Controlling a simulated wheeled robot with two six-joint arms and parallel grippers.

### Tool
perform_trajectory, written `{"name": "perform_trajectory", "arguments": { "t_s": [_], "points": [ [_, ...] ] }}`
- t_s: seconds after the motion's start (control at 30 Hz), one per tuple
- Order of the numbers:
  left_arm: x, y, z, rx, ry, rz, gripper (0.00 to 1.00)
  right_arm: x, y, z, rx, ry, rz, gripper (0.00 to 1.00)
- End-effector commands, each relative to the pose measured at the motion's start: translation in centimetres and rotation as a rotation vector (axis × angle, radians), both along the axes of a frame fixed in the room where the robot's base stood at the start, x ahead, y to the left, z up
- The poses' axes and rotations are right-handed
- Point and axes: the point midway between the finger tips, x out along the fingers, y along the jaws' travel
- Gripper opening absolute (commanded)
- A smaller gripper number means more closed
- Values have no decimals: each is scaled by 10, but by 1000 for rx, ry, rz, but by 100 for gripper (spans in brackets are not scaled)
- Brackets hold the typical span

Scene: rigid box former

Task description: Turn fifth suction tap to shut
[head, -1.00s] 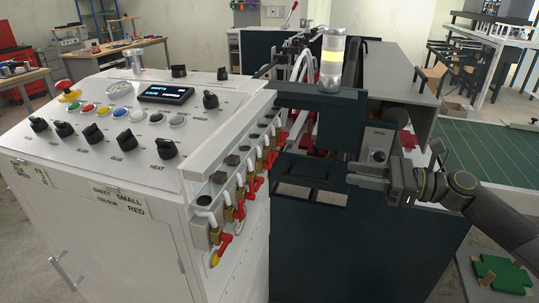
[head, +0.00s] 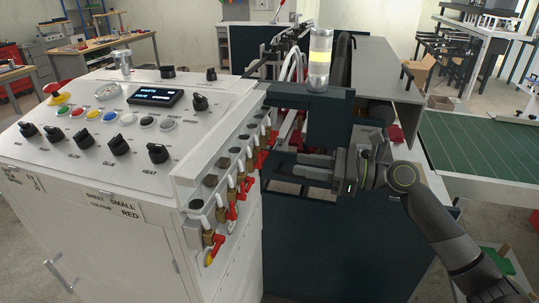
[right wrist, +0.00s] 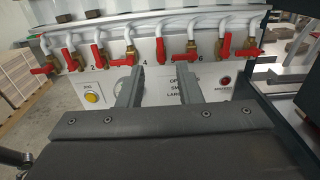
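A row of suction taps with red handles and white hoses runs along the side of the white cabinet. In the right wrist view, the fifth tap (right wrist: 161,48), just right of the mark 4, has its red handle hanging down. The fourth tap (right wrist: 124,59), beside it, has its handle turned sideways. My right gripper (right wrist: 159,82) is open and empty; its two fingers stand apart below the taps and touch none. In the head view, the right gripper (head: 300,168) points left toward the tap row (head: 230,190). My left gripper is out of view.
The cabinet's top (head: 75,105) carries knobs, coloured buttons and a small display (head: 154,96). A dark frame with a beacon lamp (head: 320,60) stands beside the taps. A yellow button (right wrist: 91,98) and red button (right wrist: 224,81) sit below the taps. A green conveyor (head: 480,150) is at right.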

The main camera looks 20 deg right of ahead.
Motion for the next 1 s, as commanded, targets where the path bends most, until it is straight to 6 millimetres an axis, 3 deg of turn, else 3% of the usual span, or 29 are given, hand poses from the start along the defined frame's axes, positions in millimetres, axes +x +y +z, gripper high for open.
{"name": "perform_trajectory", "arguments": {
  "t_s": [0.6,1.0],
  "points": [
    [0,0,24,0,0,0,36,44,65,1,3,-1,-1,32],
    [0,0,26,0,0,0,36,49,73,0,-1,0,-1,32]
  ]
}}
